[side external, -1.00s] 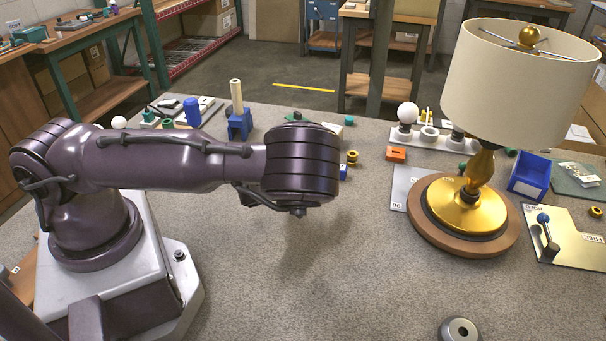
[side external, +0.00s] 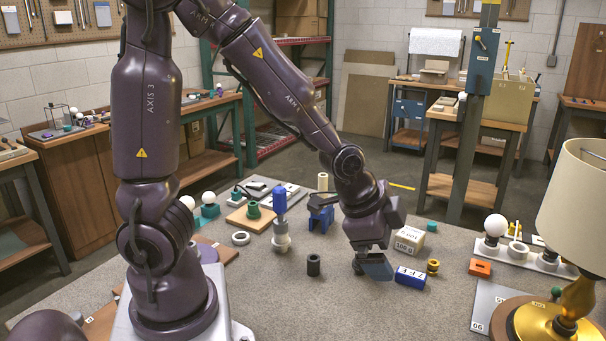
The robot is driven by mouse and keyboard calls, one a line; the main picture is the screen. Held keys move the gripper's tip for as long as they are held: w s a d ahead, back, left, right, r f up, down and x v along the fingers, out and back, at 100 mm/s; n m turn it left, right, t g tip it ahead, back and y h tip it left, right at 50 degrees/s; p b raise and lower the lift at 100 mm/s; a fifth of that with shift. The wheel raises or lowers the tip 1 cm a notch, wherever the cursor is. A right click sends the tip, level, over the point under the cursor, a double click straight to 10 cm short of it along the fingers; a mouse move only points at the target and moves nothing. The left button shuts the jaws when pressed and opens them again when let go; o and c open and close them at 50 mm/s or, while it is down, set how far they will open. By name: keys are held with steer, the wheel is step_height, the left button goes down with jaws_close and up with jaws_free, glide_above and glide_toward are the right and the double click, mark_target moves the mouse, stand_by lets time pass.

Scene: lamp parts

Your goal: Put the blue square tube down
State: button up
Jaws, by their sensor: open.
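The blue block with a white label, apparently the square tube (side external: 411,277), lies on the grey table right of my gripper. My gripper (side external: 374,270) points down close to the table top, just left of the blue tube. Its jaws are open and show nothing held. Its fingers are dark and partly overlap in this view, so I cannot tell whether one touches the tube.
A labelled cream box (side external: 409,240) stands behind the tube, with a brass spool (side external: 433,267) to its right. A dark ring (side external: 313,265) stands left of my gripper. An orange block (side external: 481,267) and a lamp (side external: 565,325) are further right.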

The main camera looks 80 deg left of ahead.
steer(key=s+r+n, duration=0.8)
steer(key=s+r, duration=0.5)
steer(key=shift+s+a, duration=0.25)
steer(key=shift+a, duration=0.1)
